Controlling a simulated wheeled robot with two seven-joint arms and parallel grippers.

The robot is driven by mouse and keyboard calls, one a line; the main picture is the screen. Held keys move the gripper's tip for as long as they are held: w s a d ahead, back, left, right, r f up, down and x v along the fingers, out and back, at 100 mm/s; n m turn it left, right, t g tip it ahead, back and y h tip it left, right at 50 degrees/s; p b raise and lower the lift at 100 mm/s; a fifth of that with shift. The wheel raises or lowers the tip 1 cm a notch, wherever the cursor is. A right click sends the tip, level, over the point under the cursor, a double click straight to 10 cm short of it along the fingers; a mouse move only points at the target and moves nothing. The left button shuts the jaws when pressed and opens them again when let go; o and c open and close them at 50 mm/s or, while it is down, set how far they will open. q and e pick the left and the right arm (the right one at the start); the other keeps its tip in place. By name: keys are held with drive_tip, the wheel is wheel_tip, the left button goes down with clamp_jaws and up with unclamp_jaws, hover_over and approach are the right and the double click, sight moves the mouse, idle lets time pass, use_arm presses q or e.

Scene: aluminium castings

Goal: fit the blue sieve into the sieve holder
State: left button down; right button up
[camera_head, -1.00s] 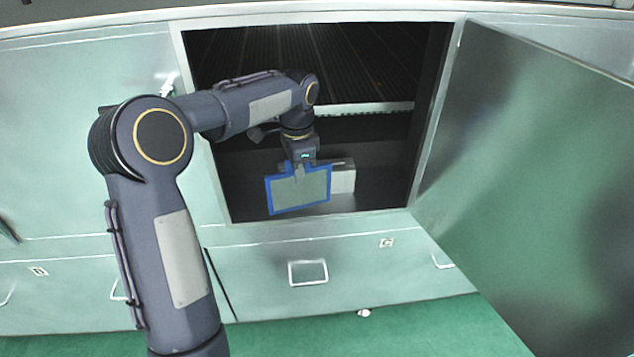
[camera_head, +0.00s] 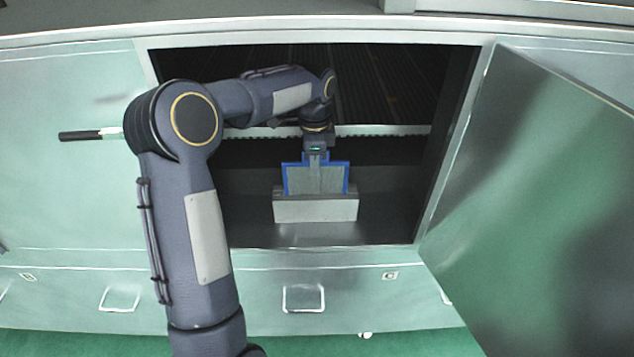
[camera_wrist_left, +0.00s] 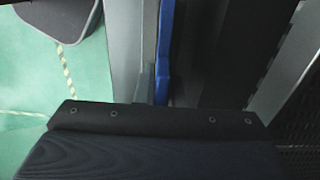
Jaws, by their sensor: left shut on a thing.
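The blue sieve (camera_head: 298,180), a grey mesh in a blue frame, stands roughly upright inside the open cabinet. In the left wrist view it is a thin blue strip (camera_wrist_left: 165,50) seen edge-on. My left gripper (camera_head: 316,164) is shut on its top middle. The sieve holder (camera_head: 316,210), a pale grey block, stands on the cabinet floor directly below. The sieve's lower edge meets the holder's top in the head view and is hidden there. I cannot tell whether it sits in the slot or just behind the front wall. My right gripper is not in view.
The cabinet opening is framed by a pale metal rim (camera_head: 465,110). Its door (camera_head: 530,200) stands open on the right. A perforated rail (camera_head: 385,130) crosses the dark interior behind the gripper. Bare cabinet floor (camera_head: 310,234) lies in front of the holder.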

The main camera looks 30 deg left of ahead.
sight(315, 179)
use_arm(q)
drive_tip(key=shift+w+f, duration=0.15)
drive_tip(key=shift+f, duration=2.4)
drive_tip(key=shift+f, duration=0.1)
drive_tip(key=c, duration=1.5)
unclamp_jaws()
drive_tip(key=shift+f, duration=0.1)
wheel_tip(315, 179, up, 8)
drive_tip(key=shift+d+f, duration=0.1)
drive_tip(key=shift+f, duration=0.05)
drive_tip(key=s+d+r+n+t+h, duration=0.1)
drive_tip(key=s+d+r+n, duration=0.15)
drive_tip(key=s, duration=0.45)
drive_tip(key=s+d+r+n+t+h, duration=0.1)
drive_tip(key=s+d+n+t, duration=0.15)
drive_tip(key=s, duration=0.45)
drive_tip(key=s+d+r+n+t, duration=0.15)
drive_tip(key=s+n, duration=0.25)
drive_tip(key=s, duration=0.4)
drive_tip(key=s+d+f+n, duration=0.1)
drive_tip(key=s, duration=0.1)
drive_tip(key=s+d+f+n+h, duration=0.1)
drive_tip(key=s+d+f+n, duration=0.2)
drive_tip(key=s+d, duration=0.1)
drive_tip(key=s, duration=0.1)
drive_tip(key=shift+f+t+h, duration=0.3)
drive_tip(key=shift+f+h, duration=0.05)
drive_tip(key=shift+h, duration=0.05)
